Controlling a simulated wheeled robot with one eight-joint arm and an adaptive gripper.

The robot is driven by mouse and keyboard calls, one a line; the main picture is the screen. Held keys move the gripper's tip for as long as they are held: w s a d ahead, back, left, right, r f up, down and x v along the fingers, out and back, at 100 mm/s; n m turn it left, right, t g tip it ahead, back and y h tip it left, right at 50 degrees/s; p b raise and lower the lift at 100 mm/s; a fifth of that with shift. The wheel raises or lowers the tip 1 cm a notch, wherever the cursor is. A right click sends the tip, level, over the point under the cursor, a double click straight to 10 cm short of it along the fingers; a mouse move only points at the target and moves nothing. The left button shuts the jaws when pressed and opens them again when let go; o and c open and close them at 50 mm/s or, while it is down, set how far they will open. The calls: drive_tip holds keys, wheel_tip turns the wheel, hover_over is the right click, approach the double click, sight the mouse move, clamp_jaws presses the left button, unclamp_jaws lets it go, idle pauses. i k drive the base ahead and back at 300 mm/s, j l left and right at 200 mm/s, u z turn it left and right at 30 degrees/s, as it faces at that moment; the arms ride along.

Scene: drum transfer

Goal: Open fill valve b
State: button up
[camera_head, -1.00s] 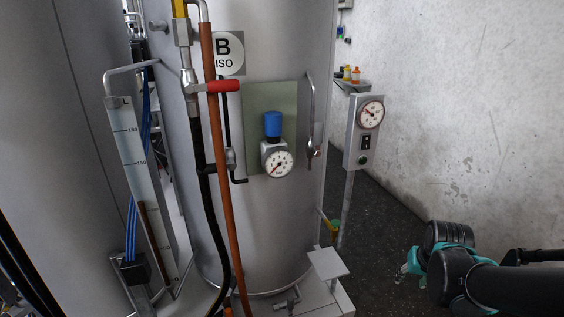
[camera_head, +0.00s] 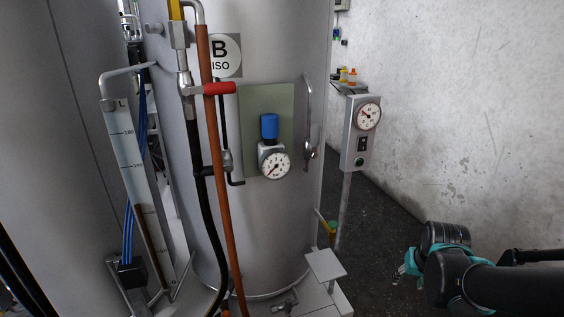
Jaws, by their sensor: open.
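The fill valve by the B ISO label has a red lever (camera_head: 219,88). The lever points right, roughly square to the upright pipe (camera_head: 187,84) it sits on. An orange-brown hose (camera_head: 215,150) runs down in front of it. The B ISO label (camera_head: 220,55) is on the big grey tank (camera_head: 290,225) behind. My gripper (camera_head: 404,268) is only partly seen at the lower right, beyond my black and teal arm. It is open, small in view and far from the red lever, with nothing seen in it.
A blue-capped regulator with a round dial (camera_head: 274,165) is on the tank's green plate (camera_head: 252,140). A grey gauge box (camera_head: 360,135) stands on a post to the right. A level gauge (camera_head: 133,165) leans at left. Dark floor (camera_head: 375,215) is clear between post and wall.

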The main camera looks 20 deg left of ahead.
sight(229, 87)
drive_tip(key=u, duration=1.5)
